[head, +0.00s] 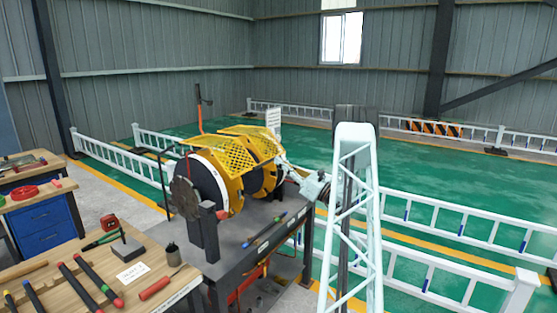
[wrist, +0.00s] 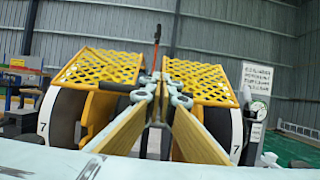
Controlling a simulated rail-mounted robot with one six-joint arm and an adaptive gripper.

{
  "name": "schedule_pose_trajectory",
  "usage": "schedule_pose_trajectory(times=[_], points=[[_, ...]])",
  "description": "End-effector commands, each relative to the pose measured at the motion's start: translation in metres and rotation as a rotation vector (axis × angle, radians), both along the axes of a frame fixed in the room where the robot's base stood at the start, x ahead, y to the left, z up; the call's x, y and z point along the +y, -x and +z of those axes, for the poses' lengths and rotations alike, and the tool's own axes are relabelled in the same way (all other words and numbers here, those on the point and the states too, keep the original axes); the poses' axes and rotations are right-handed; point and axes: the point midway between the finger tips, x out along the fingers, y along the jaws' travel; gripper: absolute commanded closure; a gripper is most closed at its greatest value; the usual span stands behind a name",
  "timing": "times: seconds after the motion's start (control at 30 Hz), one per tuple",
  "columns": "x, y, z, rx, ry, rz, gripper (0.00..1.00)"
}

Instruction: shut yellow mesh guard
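Two yellow mesh guards sit over a machine with two large white-rimmed wheels on the dark bench. In the head view the near guard (head: 224,160) and the far guard (head: 258,137) slant above the wheels. In the wrist view they show as the left guard (wrist: 103,70) and the right guard (wrist: 197,80), both tilted. My gripper (wrist: 160,88) points between the two guards. Its two fingers converge toward their tips, with little or no gap there. Dark bar ends (wrist: 118,87) show beside the fingers. I cannot tell whether anything is between the tips.
The dark bench (head: 255,222) carries a blue-ended tool (head: 263,230). A wooden workbench (head: 72,250) with several hand tools stands at the lower left. An orange and black upright rod (head: 200,105) rises behind the machine. White railings (head: 450,224) edge the green floor.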

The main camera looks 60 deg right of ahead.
Motion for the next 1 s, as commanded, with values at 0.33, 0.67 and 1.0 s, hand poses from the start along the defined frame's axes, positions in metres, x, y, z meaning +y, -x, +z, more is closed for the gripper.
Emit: schedule_pose_trajectory(times=[0.33,0.67,1.0], points=[[0.001,0.051,-0.018,0.001,0.000,-0.003,1.00],[0.003,0.080,-0.029,0.000,0.001,-0.003,1.00],[0.004,0.084,-0.032,0.000,0.002,-0.002,1.00]])
